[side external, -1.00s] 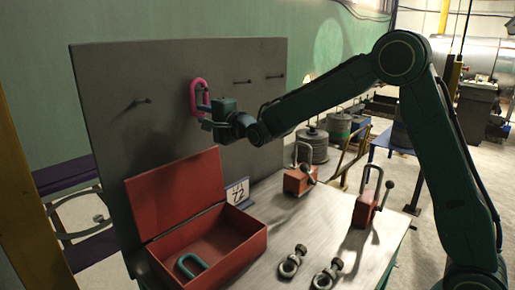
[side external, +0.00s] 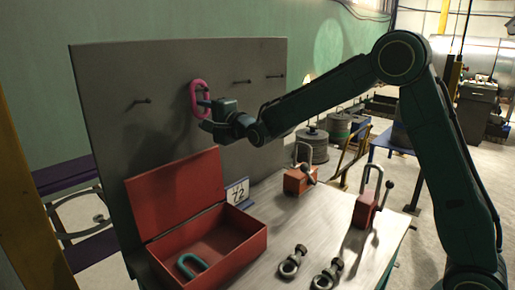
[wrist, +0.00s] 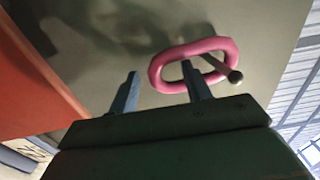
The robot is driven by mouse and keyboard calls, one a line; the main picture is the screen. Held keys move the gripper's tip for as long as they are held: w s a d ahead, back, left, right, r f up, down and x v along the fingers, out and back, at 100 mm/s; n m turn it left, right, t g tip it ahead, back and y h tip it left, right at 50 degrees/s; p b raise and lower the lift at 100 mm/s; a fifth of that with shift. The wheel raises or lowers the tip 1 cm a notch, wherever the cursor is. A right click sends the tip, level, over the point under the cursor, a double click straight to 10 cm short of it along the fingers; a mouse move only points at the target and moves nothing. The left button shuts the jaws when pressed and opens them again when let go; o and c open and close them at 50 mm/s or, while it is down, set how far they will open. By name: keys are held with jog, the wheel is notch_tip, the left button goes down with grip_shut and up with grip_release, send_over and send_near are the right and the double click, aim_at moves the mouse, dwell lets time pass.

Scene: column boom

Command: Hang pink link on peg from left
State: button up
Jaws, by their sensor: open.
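The pink link (side external: 194,98) is against the upright grey board (side external: 110,75). In the wrist view a peg (wrist: 222,68) passes through the opening of the pink link (wrist: 156,72), and the peg's round tip stands in front of the link's right end. It is the second peg from the left; the side view largely hides it. My gripper (side external: 204,113) is open at the link. In the wrist view one finger of my gripper (wrist: 158,74) overlaps the link's lower side, and the other is apart to its left.
Bare pegs stand to the left (side external: 148,100) and right (side external: 243,82) of the link. Below is an open red box (side external: 240,236) holding a teal link (side external: 192,266). Shackles (side external: 292,260) and red clamp blocks (side external: 366,208) stand on the table (side external: 325,225).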

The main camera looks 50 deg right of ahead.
jog(key=shift+s, duration=0.1)
jog(key=s, duration=1.3)
jog(key=shift+s, duration=0.3)
jog(key=s+d+f+n+g, duration=0.1)
jog(key=s+n+g, duration=0.5)
jog(key=s, duration=1)
jog(key=s+d+f+n+g, duration=0.1)
jog(key=s+f+n+g, duration=0.3)
jog(key=s+n, duration=0.8)
jog(key=s+g, duration=0.2)
jog(key=s, duration=0.2)
jog(key=shift+s+f, duration=0.35)
jog(key=shift+s, duration=0.05)
